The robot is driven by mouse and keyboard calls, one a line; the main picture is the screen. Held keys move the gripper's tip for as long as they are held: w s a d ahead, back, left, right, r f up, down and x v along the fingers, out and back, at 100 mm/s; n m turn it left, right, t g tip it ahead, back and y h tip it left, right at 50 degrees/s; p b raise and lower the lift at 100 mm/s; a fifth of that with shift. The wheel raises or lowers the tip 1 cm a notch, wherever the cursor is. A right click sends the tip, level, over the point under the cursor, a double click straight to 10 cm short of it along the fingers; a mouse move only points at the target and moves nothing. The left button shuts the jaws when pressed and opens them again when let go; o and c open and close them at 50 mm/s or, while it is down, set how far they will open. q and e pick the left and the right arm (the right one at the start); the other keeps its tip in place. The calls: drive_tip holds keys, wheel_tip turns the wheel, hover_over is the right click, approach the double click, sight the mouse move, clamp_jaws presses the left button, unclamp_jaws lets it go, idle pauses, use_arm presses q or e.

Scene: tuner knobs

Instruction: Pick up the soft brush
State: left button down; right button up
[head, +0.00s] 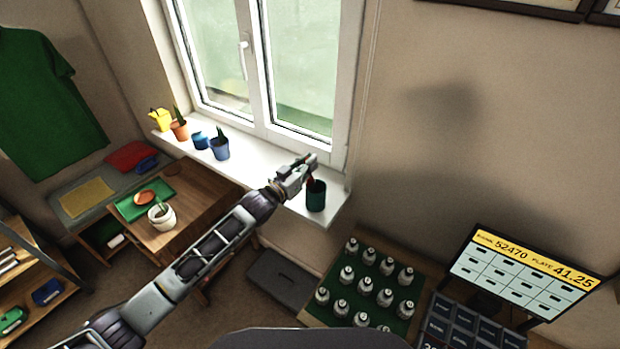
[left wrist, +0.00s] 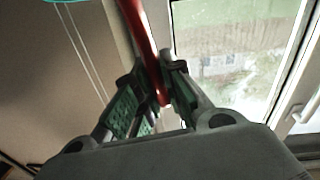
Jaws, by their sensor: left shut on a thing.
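The brush has a red handle (left wrist: 148,50), which runs between the fingers in the left wrist view. In the head view a small red part of the brush (head: 310,182) shows just under the gripper, at the mouth of a dark green cup (head: 316,199) on the windowsill. My left gripper (head: 311,161) is shut on the red handle, just above the cup. In the left wrist view its fingers (left wrist: 158,92) close on the handle. The bristles are hidden, and I cannot tell whether the brush's lower end is inside the cup. My right gripper is not in view.
The white windowsill (head: 270,178) also holds a blue pot (head: 220,150), an orange pot (head: 180,130) and a yellow can (head: 160,119). The window stands behind it. Below are a wooden table (head: 205,197), a green board of bottles (head: 378,270) and a display screen (head: 525,272).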

use_arm(q)
drive_tip(key=shift+r, duration=0.15)
wheel_tip(320, 180, up, 18)
drive_tip(key=b, duration=0.1)
idle(0.6)
drive_tip(key=shift+f, duration=0.25)
idle(0.4)
